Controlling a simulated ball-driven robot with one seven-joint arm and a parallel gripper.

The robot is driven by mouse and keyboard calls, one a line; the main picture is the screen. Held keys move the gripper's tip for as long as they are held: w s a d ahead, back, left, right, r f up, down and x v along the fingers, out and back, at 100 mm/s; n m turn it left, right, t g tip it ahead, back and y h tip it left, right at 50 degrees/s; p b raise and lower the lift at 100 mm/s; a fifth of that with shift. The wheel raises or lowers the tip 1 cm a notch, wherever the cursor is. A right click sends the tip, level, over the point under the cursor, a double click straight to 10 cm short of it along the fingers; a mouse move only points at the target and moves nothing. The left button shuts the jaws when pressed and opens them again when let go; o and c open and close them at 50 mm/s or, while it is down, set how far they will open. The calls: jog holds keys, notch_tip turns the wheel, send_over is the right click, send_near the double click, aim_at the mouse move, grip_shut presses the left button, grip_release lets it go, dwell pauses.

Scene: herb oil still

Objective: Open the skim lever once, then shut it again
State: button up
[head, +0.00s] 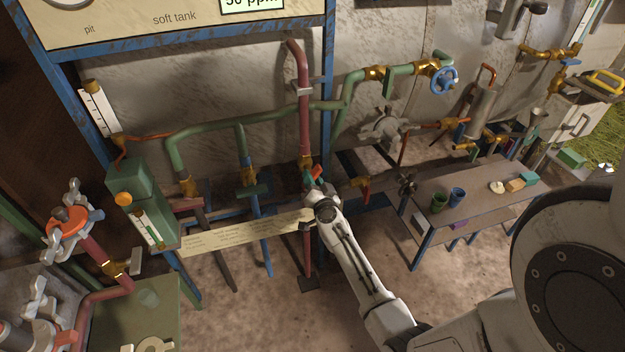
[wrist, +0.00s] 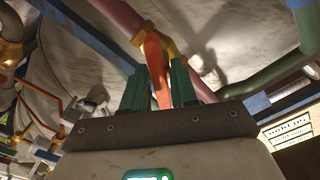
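An orange-red lever (wrist: 157,68) hangs from a brass valve (wrist: 169,41) on a dull red pipe. I take it for the skim lever, but no label on it is readable. In the head view the lever (head: 317,171) shows just below the brass valve (head: 305,162) on the upright red pipe. My gripper (head: 312,182) is at this lever, and its green fingers (wrist: 160,88) stand on both sides of it, seemingly closed on it. The lever's lower end is partly hidden between the fingers.
A green pipe (head: 205,129) runs left of the red pipe (head: 303,75). A long label strip (head: 245,233) lies below the valves. An orange-handled valve (head: 363,187) is close on the right. A small table (head: 465,215) with cups stands farther right.

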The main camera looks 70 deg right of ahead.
grip_shut()
jog(key=m, duration=0.6)
jog(key=shift+m, duration=0.3)
jog(key=m, duration=0.5)
jog(key=shift+m, duration=0.3)
jog(key=o, duration=0.6)
grip_release()
jog(key=shift+o, duration=0.2)
jog(key=shift+s+a, duration=0.1)
jog(key=shift+a, duration=0.05)
jog(key=shift+v, duration=1.6)
